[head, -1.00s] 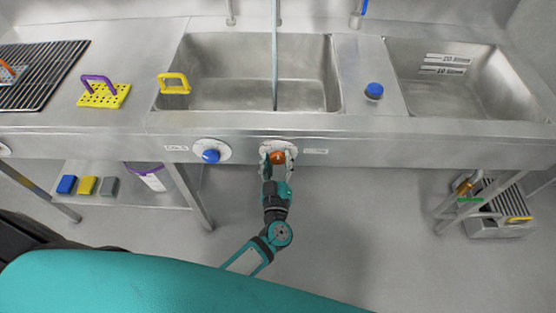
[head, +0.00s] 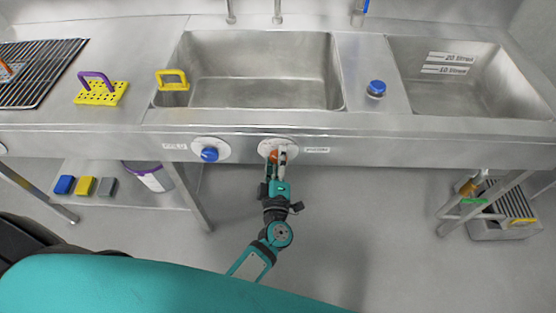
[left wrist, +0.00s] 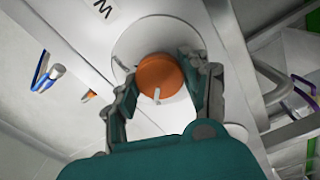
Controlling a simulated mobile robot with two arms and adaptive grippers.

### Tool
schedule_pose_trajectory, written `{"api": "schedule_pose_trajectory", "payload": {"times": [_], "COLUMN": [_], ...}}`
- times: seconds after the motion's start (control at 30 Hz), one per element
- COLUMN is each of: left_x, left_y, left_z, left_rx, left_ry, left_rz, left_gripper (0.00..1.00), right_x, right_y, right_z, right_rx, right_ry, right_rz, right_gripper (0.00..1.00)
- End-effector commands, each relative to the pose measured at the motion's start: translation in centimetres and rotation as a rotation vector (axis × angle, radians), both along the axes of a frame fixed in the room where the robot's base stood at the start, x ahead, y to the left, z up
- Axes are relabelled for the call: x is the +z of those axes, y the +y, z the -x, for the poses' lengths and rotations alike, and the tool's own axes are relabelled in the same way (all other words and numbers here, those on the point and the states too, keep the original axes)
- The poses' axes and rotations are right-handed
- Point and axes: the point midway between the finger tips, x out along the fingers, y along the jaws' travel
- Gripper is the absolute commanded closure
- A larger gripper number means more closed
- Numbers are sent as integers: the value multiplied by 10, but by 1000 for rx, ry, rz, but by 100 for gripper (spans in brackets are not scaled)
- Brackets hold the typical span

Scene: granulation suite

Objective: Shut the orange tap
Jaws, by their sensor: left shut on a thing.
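The orange tap (head: 282,154) is a round knob on a white disc in the sink's front panel, right of the blue tap (head: 210,155). My left gripper (head: 276,160) reaches up to it from below and is shut on it. In the left wrist view the orange knob (left wrist: 158,74), with a small pale mark on its face, sits between the two fingers of my left gripper (left wrist: 161,83). The fingers partly hide the knob in the head view. No water stream shows below the spout (head: 277,10) above the middle basin (head: 260,92). My right gripper is out of view.
A blue-capped item (head: 376,88) stands between the basins. A table leg (head: 188,195) is left of my arm.

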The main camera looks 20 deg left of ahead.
Motion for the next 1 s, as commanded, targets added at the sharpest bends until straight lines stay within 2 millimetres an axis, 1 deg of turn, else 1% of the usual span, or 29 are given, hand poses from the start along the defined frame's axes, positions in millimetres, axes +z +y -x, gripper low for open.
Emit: {"api": "schedule_pose_trajectory", "payload": {"times": [0.2,0.63,0.67,0.7,0.8,0.83,1.0], "left_x": [-2,-1,-1,-1,-1,-1,-1], "left_y": [0,0,0,0,0,0,0], "left_z": [1,1,1,1,1,1,0], "left_rx": [1,0,0,0,1,1,0], "left_ry": [-9,-10,-10,-10,-11,-11,-12], "left_rz": [38,46,46,46,45,45,44], "left_gripper": [86,86,50,45,32,29,29], "right_x": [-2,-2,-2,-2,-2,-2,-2], "right_y": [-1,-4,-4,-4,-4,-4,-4], "right_z": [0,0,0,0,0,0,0], "right_rx": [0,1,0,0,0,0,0], "right_ry": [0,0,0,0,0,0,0], "right_rz": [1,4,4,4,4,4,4], "right_gripper": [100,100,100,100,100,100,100]}}
